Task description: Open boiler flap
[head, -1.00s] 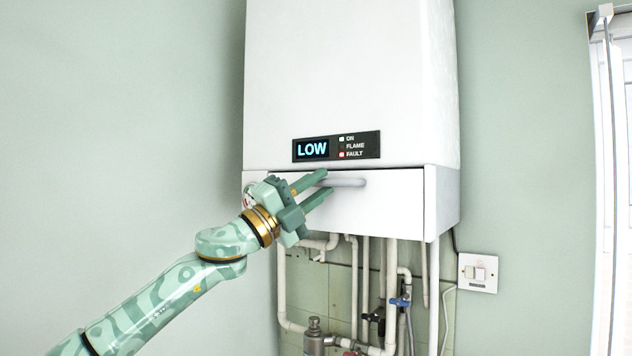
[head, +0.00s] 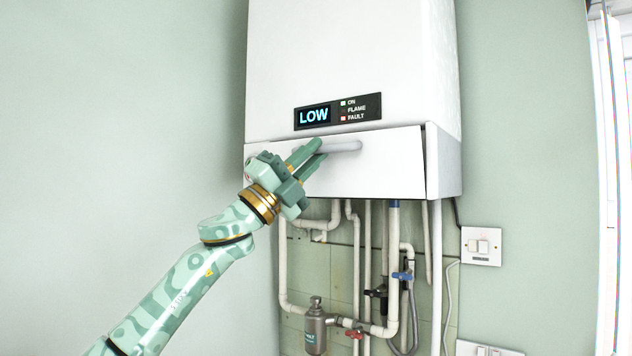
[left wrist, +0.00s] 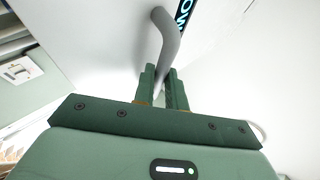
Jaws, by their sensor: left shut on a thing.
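The boiler flap (head: 380,170) is the white panel along the bottom of the boiler. A narrow dark gap shows at its top and right edges, a little wider toward the top right. Its grey bar handle (head: 343,146) runs across its upper part. My left gripper (head: 316,150) is shut on the left part of the handle. In the left wrist view the fingers (left wrist: 164,78) close around the lower end of the handle (left wrist: 168,38). The fingers hide the handle's left end in the head view. My right gripper is not in view.
The white boiler body (head: 345,50) is above the flap, with a display reading LOW (head: 313,116). Pipes and valves (head: 392,250) hang close below. A wall switch (head: 481,245) is at the right. The wall at the left is clear.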

